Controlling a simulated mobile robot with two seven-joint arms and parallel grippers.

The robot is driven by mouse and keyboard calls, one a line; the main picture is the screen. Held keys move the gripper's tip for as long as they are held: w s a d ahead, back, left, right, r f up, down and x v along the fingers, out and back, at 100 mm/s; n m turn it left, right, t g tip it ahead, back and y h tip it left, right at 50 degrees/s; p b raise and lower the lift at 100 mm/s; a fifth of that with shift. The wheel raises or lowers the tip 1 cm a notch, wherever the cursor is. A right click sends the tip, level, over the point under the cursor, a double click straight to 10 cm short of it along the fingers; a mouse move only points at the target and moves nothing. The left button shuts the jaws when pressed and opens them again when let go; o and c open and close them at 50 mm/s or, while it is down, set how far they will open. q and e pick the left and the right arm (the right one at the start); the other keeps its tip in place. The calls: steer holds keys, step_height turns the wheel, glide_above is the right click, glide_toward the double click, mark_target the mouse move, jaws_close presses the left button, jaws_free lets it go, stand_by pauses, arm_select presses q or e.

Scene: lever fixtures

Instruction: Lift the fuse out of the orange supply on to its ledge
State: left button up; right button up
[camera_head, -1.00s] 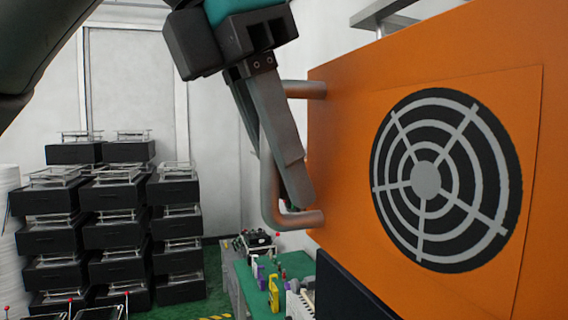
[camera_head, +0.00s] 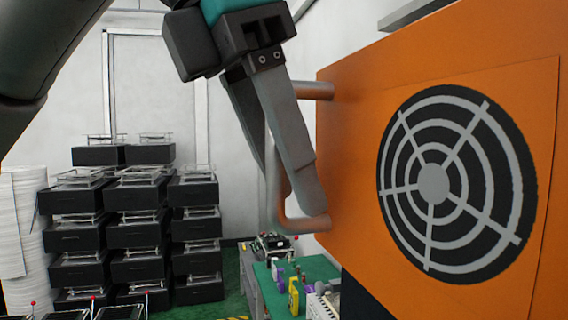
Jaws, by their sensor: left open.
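The orange supply (camera_head: 350,130) fills the right side of the head view, with a round black-and-grey fan grille (camera_head: 432,185) on its face. A grey bar handle (camera_head: 303,224) stands out from its left side. My left gripper (camera_head: 290,195) comes down from above, open, with its fingers at the handle. One finger passes in front of the handle and hides part of it; I cannot tell whether they touch. The fuse and the ledge cannot be made out. My right gripper is not in view.
Stacks of black boxes with metal frames (camera_head: 135,235) stand at the back left, beside a white ribbed column (camera_head: 30,235). A green-topped bench (camera_head: 315,268) with small coloured parts is below the supply. Green floor shows between.

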arm_select(q)
steer(key=p+v, duration=0.3)
steer(key=v, duration=1.2)
steer(key=shift+r, duration=0.1)
stand_by(0.6)
